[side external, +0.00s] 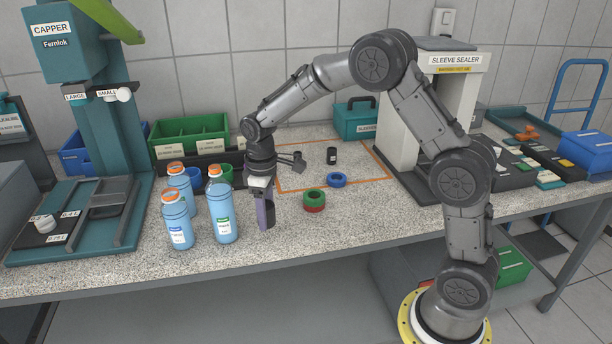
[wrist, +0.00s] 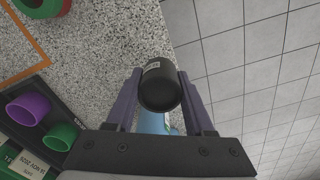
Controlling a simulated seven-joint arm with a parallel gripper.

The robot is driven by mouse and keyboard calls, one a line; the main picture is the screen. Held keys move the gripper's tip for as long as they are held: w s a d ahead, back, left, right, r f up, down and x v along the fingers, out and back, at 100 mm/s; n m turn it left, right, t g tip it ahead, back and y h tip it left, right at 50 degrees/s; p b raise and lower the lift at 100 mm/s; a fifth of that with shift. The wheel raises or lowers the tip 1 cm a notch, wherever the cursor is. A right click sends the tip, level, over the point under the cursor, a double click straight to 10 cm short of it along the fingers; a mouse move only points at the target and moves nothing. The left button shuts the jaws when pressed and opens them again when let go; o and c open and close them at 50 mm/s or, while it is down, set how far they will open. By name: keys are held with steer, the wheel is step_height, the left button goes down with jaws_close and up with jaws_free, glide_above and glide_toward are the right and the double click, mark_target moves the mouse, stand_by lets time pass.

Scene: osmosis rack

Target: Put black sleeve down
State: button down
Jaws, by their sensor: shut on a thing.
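My gripper (side external: 267,220) points down over the front part of the counter, just right of the blue bottles. In the wrist view its purple fingers (wrist: 159,80) are shut on a black sleeve (wrist: 158,95), a short dark cylinder with a pale label on its side. In the side view the fingers mostly hide the held sleeve, and I cannot tell whether it touches the counter. Another small black cylinder (side external: 331,155) stands upright inside the orange outline (side external: 290,189) on the counter.
Several blue bottles with orange tops (side external: 222,208) stand close to the left of my gripper. A green ring (side external: 314,196) rests on a red ring to its right, with a blue ring (side external: 337,180) behind. The counter's front edge is near. Speckled counter (side external: 370,218) to the right is clear.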

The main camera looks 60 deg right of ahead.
steer(key=s+d+r+m, duration=0.1)
steer(key=s+d+r, duration=0.2)
steer(key=d, duration=1.1)
steer(key=s+d+r+m, duration=0.1)
steer(key=s+d+r, duration=0.15)
steer(key=d, duration=1.15)
glide_above(321, 172)
step_height(321, 172, down, 9)
steer(key=shift+s, duration=0.1)
steer(key=shift+f, duration=1.55)
steer(key=shift+f, duration=0.1)
steer(key=shift+c, duration=1.4)
jaws_free()
